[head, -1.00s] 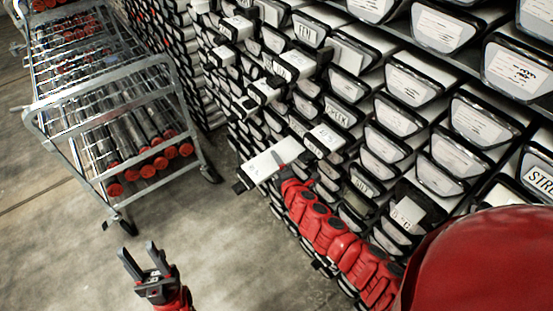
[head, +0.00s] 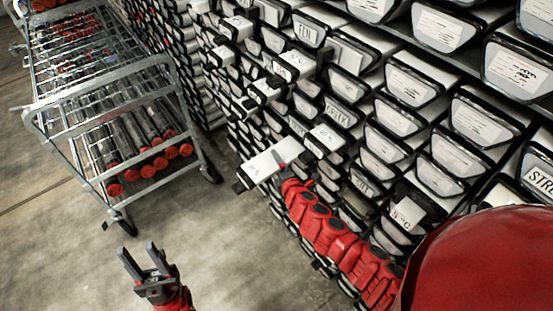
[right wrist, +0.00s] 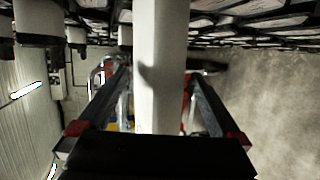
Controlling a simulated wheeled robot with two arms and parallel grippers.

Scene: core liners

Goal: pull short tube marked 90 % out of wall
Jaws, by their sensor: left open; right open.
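A white tube (head: 272,160) sticks well out of the wall of tubes, with a black cap at its outer end. I cannot read a 90 % mark on it. My right gripper (head: 279,163) is at this tube. In the right wrist view the white tube (right wrist: 160,65) runs between the two spread fingers of my right gripper (right wrist: 158,95), with gaps on both sides. My left gripper (head: 142,262) is open and empty, low over the bare floor, away from the wall.
Other tubes also stick out of the wall, such as one above right (head: 326,137) and one lower right (head: 408,212). A metal cart (head: 110,95) with red-capped tubes stands at the left. Concrete floor (head: 235,235) is clear between cart and wall.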

